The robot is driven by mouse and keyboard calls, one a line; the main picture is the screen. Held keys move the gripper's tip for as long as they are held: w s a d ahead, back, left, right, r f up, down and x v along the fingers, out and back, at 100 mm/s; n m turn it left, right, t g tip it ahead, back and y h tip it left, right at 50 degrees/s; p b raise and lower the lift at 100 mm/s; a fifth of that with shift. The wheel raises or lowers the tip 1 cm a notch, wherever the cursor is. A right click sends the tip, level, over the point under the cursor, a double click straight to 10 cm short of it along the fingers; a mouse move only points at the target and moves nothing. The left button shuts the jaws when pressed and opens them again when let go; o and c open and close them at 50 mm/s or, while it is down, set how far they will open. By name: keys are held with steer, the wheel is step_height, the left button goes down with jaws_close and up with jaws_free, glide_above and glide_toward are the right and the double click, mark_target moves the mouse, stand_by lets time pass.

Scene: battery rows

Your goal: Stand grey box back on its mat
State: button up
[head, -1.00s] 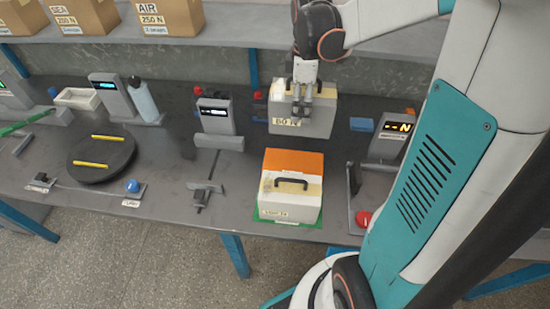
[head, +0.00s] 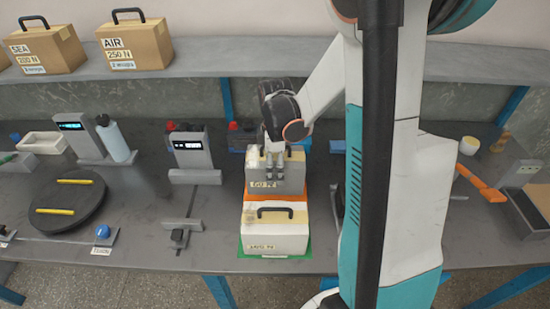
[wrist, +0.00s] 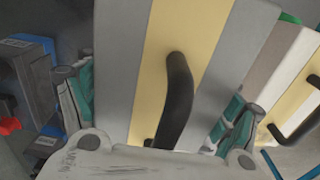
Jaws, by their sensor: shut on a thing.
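The grey box (head: 258,174), with a "60 N" label and a black handle, is upright over the orange mat (head: 300,198) in the head view. Whether its base touches the mat is hard to tell. My gripper (head: 284,166) is shut on the grey box. In the wrist view, the fingers lie on both sides of the grey box (wrist: 215,60), whose top has a yellow band and the handle. Most of the mat is hidden by the boxes.
A white box (head: 278,240) with a black handle stands on a green mat (head: 243,254) close in front of the grey box. A grey display stand (head: 190,150) is to the left. Red and blue items stand behind. An orange tool (head: 478,182) lies to the right.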

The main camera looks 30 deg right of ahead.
steer(key=shift+f+b, duration=0.75)
steer(key=shift+f, duration=1.7)
steer(key=shift+f, duration=0.15)
steer(key=o, duration=2)
step_height(320, 180, up, 12)
steer(key=p, duration=0.4)
steer(key=shift+r, duration=0.2)
